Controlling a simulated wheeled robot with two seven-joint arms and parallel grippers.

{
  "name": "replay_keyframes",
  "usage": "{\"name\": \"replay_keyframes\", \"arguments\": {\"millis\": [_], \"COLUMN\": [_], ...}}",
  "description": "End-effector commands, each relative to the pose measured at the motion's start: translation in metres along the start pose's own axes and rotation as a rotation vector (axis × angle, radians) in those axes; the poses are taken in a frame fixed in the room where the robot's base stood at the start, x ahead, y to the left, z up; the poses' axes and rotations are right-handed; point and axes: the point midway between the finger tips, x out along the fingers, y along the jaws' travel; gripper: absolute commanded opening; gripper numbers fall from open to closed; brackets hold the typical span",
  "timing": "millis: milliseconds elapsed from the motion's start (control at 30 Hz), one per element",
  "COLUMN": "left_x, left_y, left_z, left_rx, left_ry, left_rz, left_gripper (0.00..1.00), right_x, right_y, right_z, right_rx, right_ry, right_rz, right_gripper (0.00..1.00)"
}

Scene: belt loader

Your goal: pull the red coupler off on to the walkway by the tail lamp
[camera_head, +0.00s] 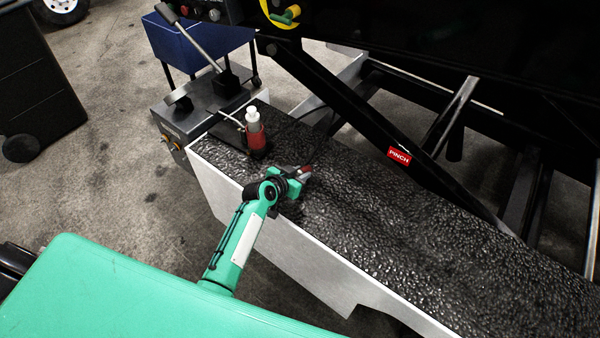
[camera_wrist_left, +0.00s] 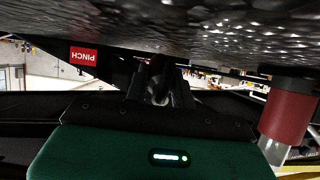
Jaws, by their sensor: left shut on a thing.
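My left gripper (camera_head: 302,173) reaches low over the black textured walkway (camera_head: 400,240) from its near edge. It is shut on the red coupler (camera_head: 307,169), of which only a small red part shows at the fingertips. In the left wrist view the fingers (camera_wrist_left: 160,88) close around a dark grey piece; its red part cannot be made out there. Whether the coupler touches the walkway or is still joined to something cannot be told. Small amber lamps (camera_head: 172,142) show at the left end of the loader; I cannot tell which is the tail lamp. My right gripper is not in view.
A red bottle with a white top (camera_head: 255,132) stands on the walkway just left of my gripper. A grey box with levers (camera_head: 190,115) is at the left end. A black beam with a red PINCH label (camera_head: 399,156) slants behind. The walkway's right side is clear.

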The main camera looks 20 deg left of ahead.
Motion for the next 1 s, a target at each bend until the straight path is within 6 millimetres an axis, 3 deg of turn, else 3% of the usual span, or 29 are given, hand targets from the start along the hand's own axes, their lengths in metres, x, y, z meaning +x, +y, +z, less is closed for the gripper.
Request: {"name": "replay_keyframes", "arguments": {"millis": [367,400,500,833,1000], "left_x": [0.001,0.001,0.001,-0.001,-0.015], "left_y": [0.0,0.0,0.0,0.0,-0.001], "left_z": [0.002,0.002,0.002,0.003,0.004], "left_rx": [0.0,0.0,0.0,0.0,0.001], "left_ry": [0.001,0.001,0.001,0.0,0.0], "left_rz": [0.0,0.0,0.0,-0.001,-0.002], "left_gripper": [0.0,0.33,0.51,0.51,0.51], "right_x": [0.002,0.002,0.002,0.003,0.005], "right_y": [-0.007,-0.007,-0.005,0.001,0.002], "right_z": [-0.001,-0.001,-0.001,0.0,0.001], "right_rx": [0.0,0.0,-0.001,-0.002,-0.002], "right_ry": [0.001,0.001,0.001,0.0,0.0], "right_rz": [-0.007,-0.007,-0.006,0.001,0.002], "right_gripper": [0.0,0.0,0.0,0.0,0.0]}}
